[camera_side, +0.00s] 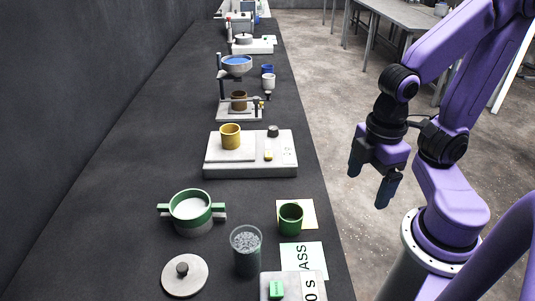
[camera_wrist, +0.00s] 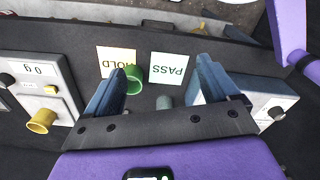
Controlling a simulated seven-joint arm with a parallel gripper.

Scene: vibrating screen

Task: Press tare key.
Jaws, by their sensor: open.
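A pale grey scale (camera_side: 225,170) stands on the dark bench in the side view, and it also shows at the left of the wrist view (camera_wrist: 62,75) with a "0 g" display (camera_wrist: 38,69). A small yellow key (camera_side: 268,156) is on its right part; it also shows in the wrist view (camera_wrist: 50,89). No tare lettering is readable. A yellow cup (camera_side: 230,136) is on the scale's plate, and a dark knob (camera_side: 273,131) is behind the key. My gripper (camera_side: 372,175) is open and empty, right of the bench and apart from the scale.
A green-handled pot (camera_side: 190,209), a lid (camera_side: 184,275), a granule-filled glass (camera_side: 246,252) and a green cup (camera_side: 291,218) stand nearer. A timer-like box with a green key (camera_side: 277,289) is at the front edge. A stand with a blue-filled bowl (camera_side: 237,65) is behind the scale.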

